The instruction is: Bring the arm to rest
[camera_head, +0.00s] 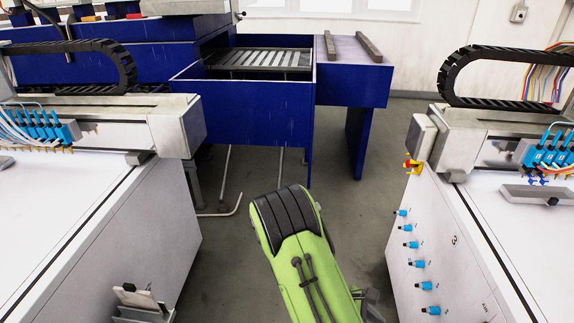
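My green arm (304,265) with a black ribbed joint rises from the bottom middle of the head view. It stands in the open aisle between two white machines and appears to touch nothing. My gripper is not visible in this view, so I cannot see its fingers or whether it holds anything.
White gantry machines stand at left (105,225) and right (445,260), each with blue nozzles and a black cable chain. A blue machine (250,110) with a slatted tray and a side table (350,65) closes off the back. Grey floor (225,250) is clear between them.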

